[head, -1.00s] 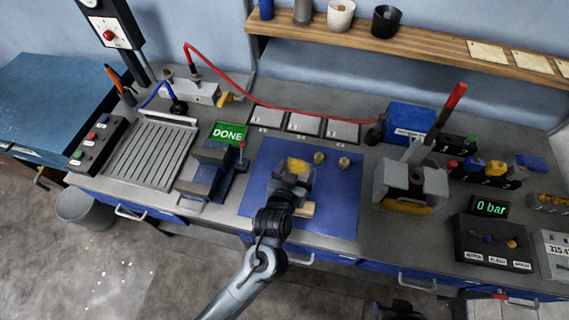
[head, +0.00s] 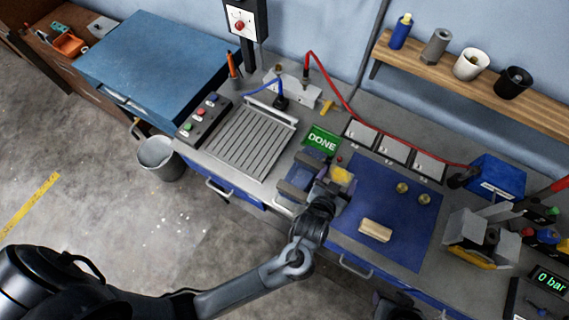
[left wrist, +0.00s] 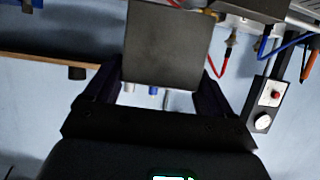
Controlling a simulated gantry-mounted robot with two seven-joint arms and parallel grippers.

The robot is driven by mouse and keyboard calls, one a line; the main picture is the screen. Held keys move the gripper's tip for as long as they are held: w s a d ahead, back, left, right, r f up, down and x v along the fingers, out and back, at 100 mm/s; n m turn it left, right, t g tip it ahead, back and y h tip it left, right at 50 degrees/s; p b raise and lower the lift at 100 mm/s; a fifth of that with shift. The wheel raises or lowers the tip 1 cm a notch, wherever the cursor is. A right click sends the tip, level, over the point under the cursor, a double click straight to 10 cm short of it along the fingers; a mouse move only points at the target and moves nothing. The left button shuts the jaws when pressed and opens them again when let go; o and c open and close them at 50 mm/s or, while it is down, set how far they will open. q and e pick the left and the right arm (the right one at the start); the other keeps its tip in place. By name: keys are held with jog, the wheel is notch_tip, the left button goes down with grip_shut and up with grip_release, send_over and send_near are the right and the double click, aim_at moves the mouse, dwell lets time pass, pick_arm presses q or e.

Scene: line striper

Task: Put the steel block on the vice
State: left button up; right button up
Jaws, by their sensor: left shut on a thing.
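My left gripper (head: 330,187) is shut on the steel block. In the left wrist view the block (left wrist: 162,45) is a dark grey, flat-faced piece between the two black fingers. In the head view the hand mostly hides the block, and a yellow patch shows beside the hand. The blue and grey vice (head: 292,190) stands on the bench just left of the gripper, partly covered by it. I cannot tell whether the block touches the vice. A dark part at the bottom edge of the head view may be my right gripper (head: 388,305); its jaws cannot be made out.
A blue mat (head: 350,215) holds a wooden block (head: 375,230) and two brass pieces (head: 402,188). A green DONE sign (head: 321,140) is behind the vice. A slotted plate (head: 250,142) lies left of it. A red hose (head: 345,97) runs along the back.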

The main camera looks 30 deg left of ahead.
pick_arm(q)
jog(key=shift+r+p, duration=0.35)
jog(key=shift+r, duration=0.5)
jog(key=shift+d+r, duration=0.15)
jog(key=a+f+b, duration=0.3)
jog(key=b, duration=0.1)
jog(key=a+f+b, duration=0.4)
jog(key=b, duration=0.1)
jog(key=a+f+b, duration=0.3)
jog(key=a+b, duration=0.1)
jog(key=b, duration=0.1)
jog(key=shift+s+a+f, duration=0.25)
jog(key=shift+s+f, duration=0.05)
jog(key=shift+f, duration=0.1)
jog(key=shift+r, duration=0.1)
pick_arm(e)
notch_tip(320, 180, down, 12)
jog(key=shift+d+f, duration=0.2)
jog(key=shift+d, duration=0.15)
